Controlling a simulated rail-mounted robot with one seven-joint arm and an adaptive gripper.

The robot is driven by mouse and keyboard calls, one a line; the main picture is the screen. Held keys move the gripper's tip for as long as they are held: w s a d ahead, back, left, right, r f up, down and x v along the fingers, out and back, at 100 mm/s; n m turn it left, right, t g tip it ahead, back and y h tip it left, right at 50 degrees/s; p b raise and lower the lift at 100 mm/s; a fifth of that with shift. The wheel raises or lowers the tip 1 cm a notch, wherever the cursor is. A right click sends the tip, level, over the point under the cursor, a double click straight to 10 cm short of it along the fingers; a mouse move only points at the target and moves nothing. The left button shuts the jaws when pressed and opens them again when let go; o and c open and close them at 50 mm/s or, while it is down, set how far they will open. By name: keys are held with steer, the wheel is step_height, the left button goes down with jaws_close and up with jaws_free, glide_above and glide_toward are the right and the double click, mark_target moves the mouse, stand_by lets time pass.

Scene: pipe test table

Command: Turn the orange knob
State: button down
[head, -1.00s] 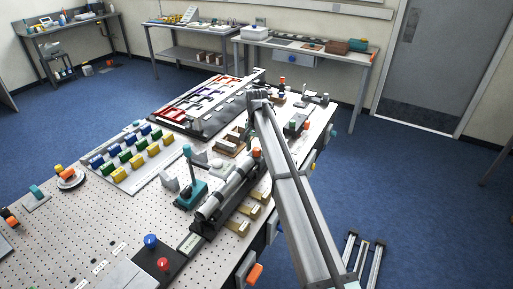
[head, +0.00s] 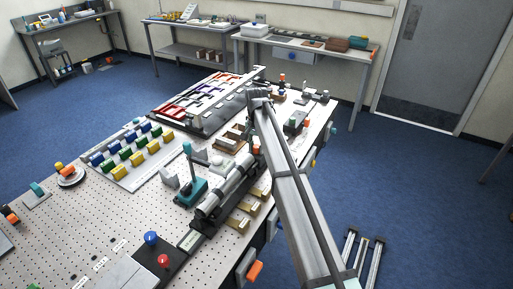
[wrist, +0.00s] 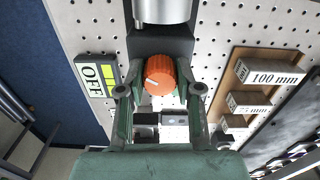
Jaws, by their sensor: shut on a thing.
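The orange knob (wrist: 160,75) is in the middle of the wrist view, with a white pointer mark on its face. It sits on a dark block just below the end of a grey metal cylinder (wrist: 162,10). My gripper (wrist: 160,84) has its two green fingers on either side of the knob and is shut on it. The finger contact faces are partly hidden. A sign reading OFF (wrist: 93,76) with a yellow-green bar is to the left of the knob. In the head view my arm hides much of the area around the gripper.
A wooden holder with labelled blocks, one marked 100 mm (wrist: 268,75), lies to the right on the white perforated board. A teal lever fixture (head: 190,190) stands close to the cylinder. Blue and red knobs (head: 151,238) are at the table's near side.

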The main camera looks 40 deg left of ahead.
mark_target(257, 146)
steer(key=shift+f, duration=0.1)
steer(key=n+b, duration=0.2)
steer(key=n, duration=0.4)
steer(key=shift+b, duration=0.3)
steer(key=n+b, duration=0.1)
steer(key=n, duration=0.4)
steer(key=shift+d, duration=0.1)
steer(key=shift+n, duration=0.3)
steer(key=c, duration=0.8)
jaws_free()
steer(key=shift+o, duration=0.2)
step_height(257, 146, up, 12)
